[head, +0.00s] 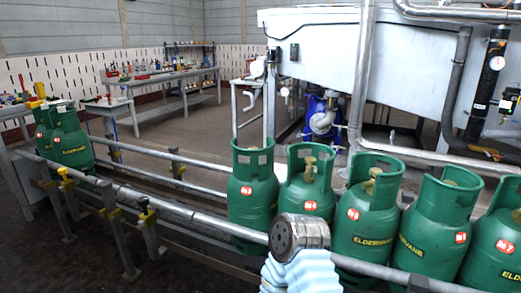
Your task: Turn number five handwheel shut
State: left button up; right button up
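Several green gas cylinders stand in a row on the conveyor (190,214), each with a round red number label. The rightmost label (503,246) looks like No 7; the other numbers are too small to read surely. Counting back from it, the third cylinder from the left (362,245) would be number five. Its brass valve handwheel (372,181) shows through the collar opening, and how far it is turned cannot be told. A grey round metal part with holes and a pale blue ribbed sleeve, probably part of my arm, is in front of this row. Neither gripper's fingers are visible.
More green cylinders (70,140) stand at the conveyor's far left end. Metal rails run along the row, with yellow-topped clamps (66,178) on the near side. Pipes and a large grey tank (325,45) are behind. Workbenches (160,78) line the back left.

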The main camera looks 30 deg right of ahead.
aim_at(373, 171)
jog(key=z, duration=1.35)
